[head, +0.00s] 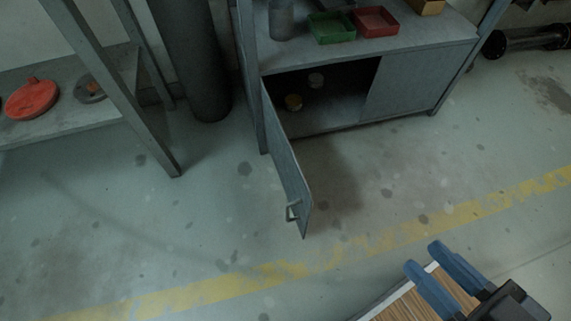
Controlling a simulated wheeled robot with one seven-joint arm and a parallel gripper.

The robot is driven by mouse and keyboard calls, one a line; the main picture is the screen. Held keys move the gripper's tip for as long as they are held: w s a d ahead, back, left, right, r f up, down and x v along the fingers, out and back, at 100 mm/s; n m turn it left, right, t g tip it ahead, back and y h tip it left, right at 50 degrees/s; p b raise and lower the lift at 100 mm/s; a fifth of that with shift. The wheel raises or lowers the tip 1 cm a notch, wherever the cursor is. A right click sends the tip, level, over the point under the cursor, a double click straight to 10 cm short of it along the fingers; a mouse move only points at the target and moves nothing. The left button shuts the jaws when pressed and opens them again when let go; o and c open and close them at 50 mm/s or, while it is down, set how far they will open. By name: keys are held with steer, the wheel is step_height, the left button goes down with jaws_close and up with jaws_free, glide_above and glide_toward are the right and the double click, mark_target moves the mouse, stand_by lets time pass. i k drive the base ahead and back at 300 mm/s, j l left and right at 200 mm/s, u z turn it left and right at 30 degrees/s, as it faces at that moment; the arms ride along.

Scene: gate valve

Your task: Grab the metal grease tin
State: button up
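The cabinet's left door (289,165) stands open, swung out toward me, with a handle near its lower end. A green tray (331,28) and a red tray (375,22) sit on the cabinet. A shelf at left holds a red disc (31,100). Floor before the cabinet is clear.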

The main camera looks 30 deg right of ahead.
mark_target(294, 102)
steer(key=i+l, duration=0.15)
steer(key=l, duration=0.2)
steer(key=i+l+u, duration=0.1)
steer(key=i+l, duration=0.25)
steer(key=l, duration=0.3)
steer(key=i+l+u, duration=0.1)
steer(key=l, duration=0.25)
steer(key=i+l, duration=0.15)
steer(key=l, duration=0.15)
steer(key=i+l, duration=0.15)
steer(key=i, duration=0.15)
steer(key=u, duration=0.05)
